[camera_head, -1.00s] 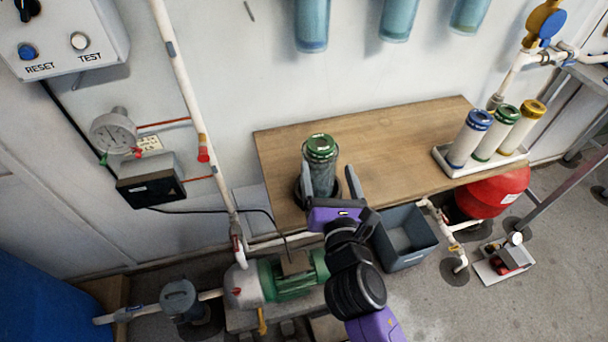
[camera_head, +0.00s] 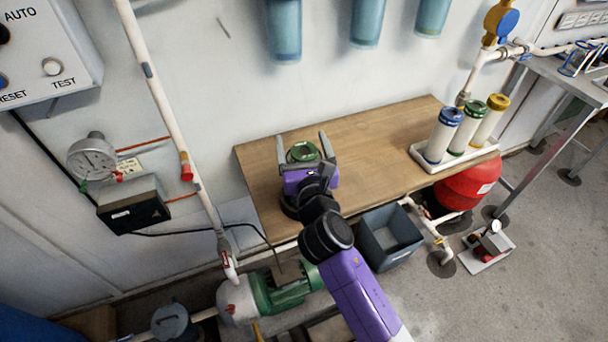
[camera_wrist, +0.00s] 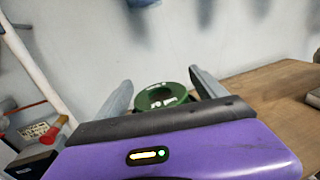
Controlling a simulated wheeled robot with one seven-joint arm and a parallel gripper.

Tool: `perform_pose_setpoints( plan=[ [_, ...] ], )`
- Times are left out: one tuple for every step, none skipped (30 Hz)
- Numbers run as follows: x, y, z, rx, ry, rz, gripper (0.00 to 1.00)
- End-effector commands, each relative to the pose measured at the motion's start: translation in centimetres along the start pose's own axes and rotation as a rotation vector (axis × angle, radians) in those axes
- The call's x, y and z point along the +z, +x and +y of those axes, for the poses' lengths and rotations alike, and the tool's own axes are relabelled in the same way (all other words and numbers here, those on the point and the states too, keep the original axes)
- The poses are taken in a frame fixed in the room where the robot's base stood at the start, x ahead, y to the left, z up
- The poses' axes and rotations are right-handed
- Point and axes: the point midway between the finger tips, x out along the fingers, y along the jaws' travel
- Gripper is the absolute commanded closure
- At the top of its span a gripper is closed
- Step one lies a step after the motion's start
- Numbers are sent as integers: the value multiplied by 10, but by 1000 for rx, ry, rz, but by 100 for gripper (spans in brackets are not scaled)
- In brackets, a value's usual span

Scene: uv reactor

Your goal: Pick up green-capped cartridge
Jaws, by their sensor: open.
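A green cap (camera_head: 302,152) tops a vessel on the wooden bench, between the spread fingers of my gripper (camera_head: 301,138). My gripper's purple body hides most of the vessel below the cap. The wrist view also shows the green cap (camera_wrist: 162,97), ring-like with pale marks, between the two grey fingers with gaps on both sides. My gripper is open and holds nothing. A white cartridge with a green cap (camera_head: 468,128) stands upright in a white tray at the bench's right end, between a blue-capped one (camera_head: 443,135) and a yellow-capped one (camera_head: 490,122).
The wooden bench (camera_head: 375,160) is clear between my gripper and the white tray (camera_head: 433,163). A grey bin (camera_head: 390,238), a red tank (camera_head: 466,185) and a green pump (camera_head: 285,290) stand below. Teal cylinders (camera_head: 366,22) hang on the wall above.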

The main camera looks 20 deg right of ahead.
Motion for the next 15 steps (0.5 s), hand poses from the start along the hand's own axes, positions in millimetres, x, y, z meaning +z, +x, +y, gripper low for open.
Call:
perform_pose_setpoints(
  plan=[
    [0, 2, 0, 0, 0, 0, 20],
    [0, 3, 0, 0, 0, 0, 20],
    [0, 3, 0, 0, 1, 0, 20],
    [0, 3, 0, 0, 1, 0, 20],
    [0, 3, 0, 0, 1, 0, 20],
    [0, 3, 0, 0, 1, 0, 20],
    [0, 3, 0, 0, 1, 0, 20],
    [0, 3, 0, 0, 1, 0, 22],
    [0, 3, 0, 0, 1, 0, 29],
    [0, 3, 0, 0, 1, 0, 35],
    [0, 3, 0, 0, 1, 0, 41],
    [0, 3, 0, 0, 1, 0, 49],
    [0, 3, 0, 0, 1, 0, 55],
    [0, 2, 0, 0, 1, 0, 61],
    [0, 2, 0, 0, 1, 0, 69]
  ],
)
